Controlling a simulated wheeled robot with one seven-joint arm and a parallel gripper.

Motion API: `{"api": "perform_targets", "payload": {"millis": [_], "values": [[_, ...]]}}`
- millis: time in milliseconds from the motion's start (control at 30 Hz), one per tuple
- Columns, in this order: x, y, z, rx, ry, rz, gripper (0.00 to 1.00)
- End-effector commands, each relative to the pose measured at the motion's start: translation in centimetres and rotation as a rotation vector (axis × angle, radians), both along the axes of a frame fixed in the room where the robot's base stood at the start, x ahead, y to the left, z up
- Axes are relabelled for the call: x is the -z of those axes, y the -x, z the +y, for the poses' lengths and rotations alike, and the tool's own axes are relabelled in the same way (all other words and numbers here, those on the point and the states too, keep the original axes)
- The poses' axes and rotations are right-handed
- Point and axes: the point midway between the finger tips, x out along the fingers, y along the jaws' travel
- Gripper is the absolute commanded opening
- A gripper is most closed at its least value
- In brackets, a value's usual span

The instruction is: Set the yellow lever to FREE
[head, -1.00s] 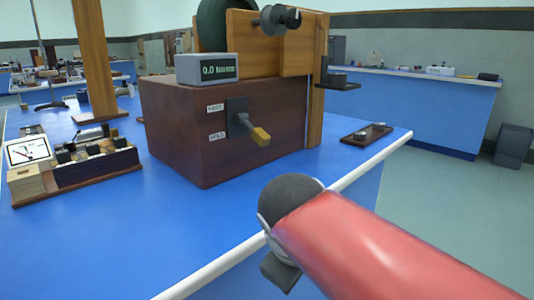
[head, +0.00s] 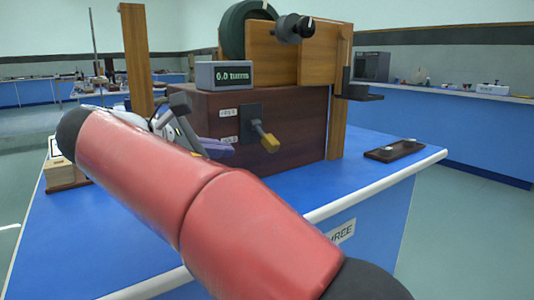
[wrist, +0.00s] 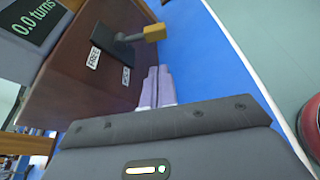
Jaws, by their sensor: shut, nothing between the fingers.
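The yellow lever tip (head: 270,143) is on a dark arm that juts from a black plate (head: 252,115) on the front of a brown wooden box (head: 300,110). The lever slants down, towards the lower label's side. In the wrist view, the yellow tip (wrist: 154,32) is clear of my fingers. The FREE label (wrist: 93,58) is readable there and is the upper one in the head view (head: 228,112); the other label (wrist: 126,76) is blurred. My gripper (head: 226,150) has its purple fingers shut and empty, left of the lever and apart from it.
A grey display reading 0.0 turns (head: 225,75) sits on the box. A dark tray (head: 394,150) lies on the blue bench (head: 370,190) at right. A wooden post (head: 137,60) stands at back left. Bench space before the box is partly hidden by my arm.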

Motion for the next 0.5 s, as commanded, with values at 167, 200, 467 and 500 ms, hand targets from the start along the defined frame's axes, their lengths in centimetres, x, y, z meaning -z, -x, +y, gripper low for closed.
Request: {"api": "perform_targets", "payload": {"millis": [167, 200, 467, 500], "values": [[-0.1, 0.0, 0.2, 0.000, 0.007, -0.001, 0.00], [-0.1, 0.0, 0.1, 0.000, 0.006, -0.001, 0.00], [0.2, -0.5, -0.5, 0.002, 0.005, -0.001, 0.00], [0.4, -0.8, -0.9, 0.004, 0.005, -0.001, 0.00]]}}
